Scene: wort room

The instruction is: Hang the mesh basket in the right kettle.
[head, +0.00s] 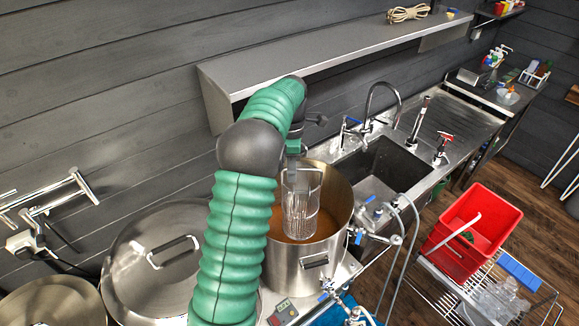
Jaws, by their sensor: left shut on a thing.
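The mesh basket (300,212) is a narrow upright wire cylinder. It is in the mouth of the right kettle, and I cannot tell whether it touches the rim or hangs free. The right kettle (300,272) is a large open steel pot holding brownish liquid. My left gripper (293,150) is above the kettle, shut on the top of the basket. My green left arm hides the kettle's left side and part of its opening. My right gripper is not in view.
A lidded kettle (150,262) stands left of the open one. A steel shelf (330,50) runs along the wall above. A sink (380,168) with taps lies to the right. A red bin (470,232) sits on a wire rack. Valves and hoses crowd the kettle's front right.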

